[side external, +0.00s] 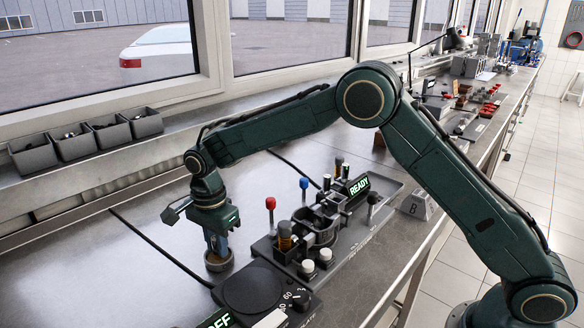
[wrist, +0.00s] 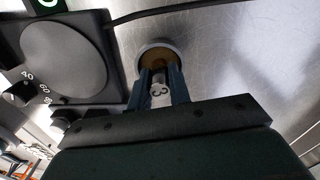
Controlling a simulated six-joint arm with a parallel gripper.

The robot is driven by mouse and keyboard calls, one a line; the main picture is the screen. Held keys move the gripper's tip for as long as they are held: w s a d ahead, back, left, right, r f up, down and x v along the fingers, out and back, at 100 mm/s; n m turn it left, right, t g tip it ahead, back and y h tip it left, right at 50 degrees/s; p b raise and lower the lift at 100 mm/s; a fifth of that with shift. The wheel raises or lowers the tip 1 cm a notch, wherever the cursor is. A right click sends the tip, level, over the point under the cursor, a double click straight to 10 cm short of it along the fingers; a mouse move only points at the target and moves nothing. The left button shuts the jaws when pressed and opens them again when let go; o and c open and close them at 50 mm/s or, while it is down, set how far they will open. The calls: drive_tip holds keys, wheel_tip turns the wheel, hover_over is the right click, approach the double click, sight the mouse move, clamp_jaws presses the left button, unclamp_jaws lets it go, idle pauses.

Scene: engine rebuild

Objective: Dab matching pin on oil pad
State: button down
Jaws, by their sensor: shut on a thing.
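My gripper (side external: 217,246) points down over the small round oil pad dish (side external: 220,264) on the steel bench. In the wrist view my gripper's blue fingers (wrist: 160,83) are shut on a pin (wrist: 159,90), whose pale end face carries a dark mark like a 3. Beyond the pin, the oil pad (wrist: 158,54) shows as a brown disc inside a pale grey rim. The pin's lower end is at or just above the pad; I cannot tell whether it touches. In the side view the fingers hide the pin.
A black unit with a round plate (side external: 252,289) and dial (side external: 297,297) sits close beside the dish. Behind it is a fixture with red (side external: 271,203) and blue (side external: 304,184) knobs and a READY display (side external: 358,186). Grey bins (side external: 75,142) line the window ledge.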

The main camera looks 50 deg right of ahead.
idle(0.4)
drive_tip(key=shift+r, duration=3.5)
drive_tip(key=shift+d, duration=0.1)
drive_tip(key=s+d+n, duration=0.2)
drive_tip(key=d+n, duration=0.2)
drive_tip(key=d, duration=0.4)
drive_tip(key=s+d+r+n, duration=0.1)
drive_tip(key=d+n, duration=0.3)
drive_tip(key=d, duration=0.5)
drive_tip(key=s+d+n, duration=0.2)
drive_tip(key=d+n, duration=0.2)
drive_tip(key=d, duration=0.4)
drive_tip(key=shift+s+d+r, duration=0.15)
drive_tip(key=shift+s+d, duration=0.15)
drive_tip(key=shift+d, duration=0.1)
